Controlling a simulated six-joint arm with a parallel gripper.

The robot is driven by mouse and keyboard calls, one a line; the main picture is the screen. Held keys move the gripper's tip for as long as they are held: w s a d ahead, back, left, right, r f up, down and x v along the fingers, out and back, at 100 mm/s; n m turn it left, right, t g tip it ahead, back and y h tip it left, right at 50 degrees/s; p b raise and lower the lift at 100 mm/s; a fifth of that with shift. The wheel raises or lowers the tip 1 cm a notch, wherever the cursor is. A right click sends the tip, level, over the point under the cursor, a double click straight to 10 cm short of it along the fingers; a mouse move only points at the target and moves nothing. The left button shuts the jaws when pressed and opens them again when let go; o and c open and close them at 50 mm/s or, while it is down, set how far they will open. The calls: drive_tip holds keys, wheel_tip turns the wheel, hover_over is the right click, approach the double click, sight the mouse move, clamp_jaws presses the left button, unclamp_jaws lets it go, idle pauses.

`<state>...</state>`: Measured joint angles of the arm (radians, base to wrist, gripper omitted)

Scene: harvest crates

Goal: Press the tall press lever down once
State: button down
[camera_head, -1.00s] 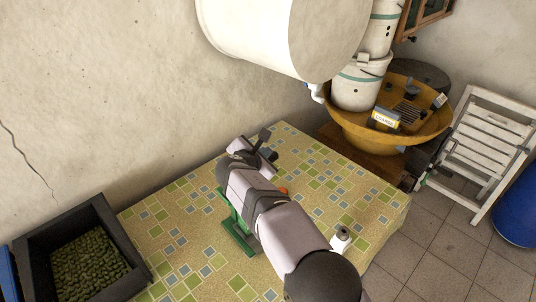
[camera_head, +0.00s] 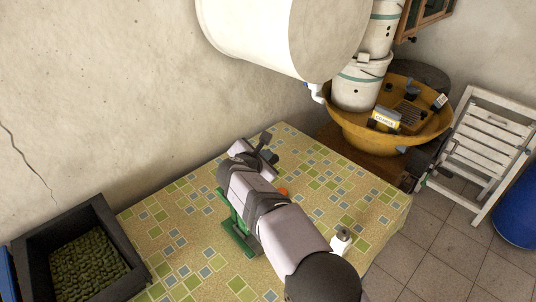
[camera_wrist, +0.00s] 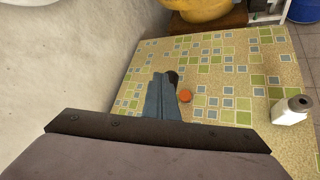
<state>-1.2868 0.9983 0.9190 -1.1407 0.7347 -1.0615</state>
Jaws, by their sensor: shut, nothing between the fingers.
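The green press (camera_head: 238,238) stands on the patterned table, largely covered by my arm in the head view. Its green base and part of its side show; I cannot make out the lever clearly. My gripper (camera_head: 268,148) is beyond the press, toward the table's far end. In the wrist view my gripper (camera_wrist: 172,78) shows as grey-blue fingers with dark ends, shut and empty. An orange round thing (camera_wrist: 185,95) shows just right of the fingers; it also shows beside my arm in the head view (camera_head: 283,191). I cannot tell whether it belongs to the press.
A white bottle (camera_head: 341,240) stands near the table's right edge. A dark crate of green produce (camera_head: 112,222) is at the lower left. A yellow basin (camera_head: 362,135), white buckets (camera_head: 358,88) and a large white tank (camera_head: 270,35) are beyond. The table's far right part is clear.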

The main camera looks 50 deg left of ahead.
drive_tip(key=shift+w+d+f+b, duration=0.1)
drive_tip(key=shift+w+f+b, duration=0.1)
drive_tip(key=shift+f+b, duration=0.45)
drive_tip(key=shift+w+a+f+b, duration=0.1)
drive_tip(key=shift+w+f+b, duration=0.2)
drive_tip(key=shift+f, duration=0.6)
drive_tip(key=shift+w+d+f+b, duration=0.15)
drive_tip(key=shift+f+b, duration=0.35)
drive_tip(key=shift+f, duration=0.25)
idle(2.1)
drive_tip(key=shift+r, duration=0.15)
idle(0.5)
drive_tip(key=shift+s+a+r+p, duration=0.1)
drive_tip(key=shift+s+r+p, duration=0.3)
drive_tip(key=shift+r+p, duration=0.7)
drive_tip(key=shift+s+a+r+p, duration=0.1)
drive_tip(key=shift+s+r+p, duration=0.25)
drive_tip(key=shift+r+p, duration=0.75)
drive_tip(key=shift+s+r+p, duration=0.4)
drive_tip(key=shift+r+p, duration=0.2)
drive_tip(key=shift+r, duration=1)
drive_tip(key=shift+r, duration=0.15)
